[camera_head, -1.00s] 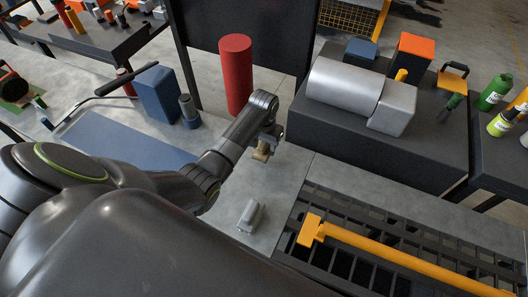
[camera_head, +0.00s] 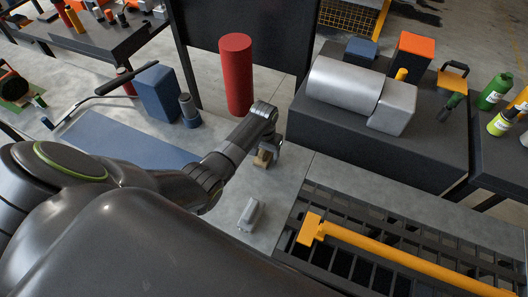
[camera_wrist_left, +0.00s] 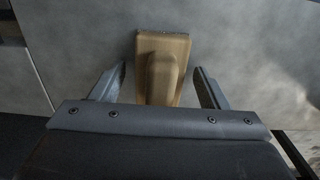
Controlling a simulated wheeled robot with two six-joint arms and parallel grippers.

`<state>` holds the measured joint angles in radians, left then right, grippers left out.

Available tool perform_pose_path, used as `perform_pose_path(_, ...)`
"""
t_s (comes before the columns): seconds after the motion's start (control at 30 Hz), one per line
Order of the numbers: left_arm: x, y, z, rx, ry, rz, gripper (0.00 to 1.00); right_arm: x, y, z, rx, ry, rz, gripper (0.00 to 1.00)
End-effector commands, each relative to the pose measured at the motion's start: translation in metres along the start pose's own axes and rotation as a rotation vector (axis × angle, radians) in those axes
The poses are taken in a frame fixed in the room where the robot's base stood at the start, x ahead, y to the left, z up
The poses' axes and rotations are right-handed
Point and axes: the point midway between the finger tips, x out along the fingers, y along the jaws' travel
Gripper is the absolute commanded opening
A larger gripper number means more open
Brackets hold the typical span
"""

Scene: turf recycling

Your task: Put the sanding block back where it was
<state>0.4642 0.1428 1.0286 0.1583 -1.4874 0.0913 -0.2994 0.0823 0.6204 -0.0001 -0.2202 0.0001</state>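The sanding block (camera_head: 262,159) is a tan, wooden-looking block with a rounded raised grip, on the light grey worktop (camera_head: 285,180) or very close above it. In the left wrist view the sanding block (camera_wrist_left: 163,62) lies between the two fingers, with a gap on each side. My left gripper (camera_wrist_left: 163,88) is open around its near part. In the head view my left gripper (camera_head: 268,152) is at the block, and the arm partly hides it. My right gripper is not in view.
A silver-grey block (camera_head: 249,215) stands on the worktop nearer to me. A slatted dark grate (camera_head: 340,262) with a yellow bar (camera_head: 400,257) lies at right. A red cylinder (camera_head: 236,75) stands behind, and a dark bench with a metal drum (camera_head: 345,87) is at back right.

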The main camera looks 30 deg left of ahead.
Motion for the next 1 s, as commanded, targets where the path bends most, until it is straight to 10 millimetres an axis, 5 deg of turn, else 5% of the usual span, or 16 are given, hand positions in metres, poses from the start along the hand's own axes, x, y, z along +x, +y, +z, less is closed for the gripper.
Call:
perform_pose_path(0.43,-0.014,0.0,-0.001,0.0,0.003,0.0,0.69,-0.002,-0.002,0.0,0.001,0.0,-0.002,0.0)
perform_pose_path(1.0,-0.11,0.0,-0.001,0.0,0.003,0.0,0.69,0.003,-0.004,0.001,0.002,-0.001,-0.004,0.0)
